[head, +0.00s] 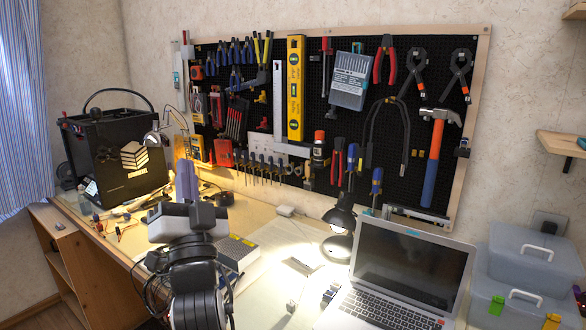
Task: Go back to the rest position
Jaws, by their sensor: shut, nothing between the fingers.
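My gripper (188,216) is at the lower left of centre in the head view, above the workbench (272,240). It is shut and empty. Its grey and white hand faces away from me toward the wall, so the fingertips are hard to make out. It is apart from the pegboard (346,118) and from the tools on it. My arm rises from the bottom edge below it, with dark cables looped at its sides.
A black box-shaped machine (118,155) stands at the bench's left. A lit black lamp (340,222) and an open laptop (405,275) stand right of my arm. Lidded plastic boxes (520,275) fill the right corner. A hammer (433,155) hangs on the pegboard. Small parts lie around the bench.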

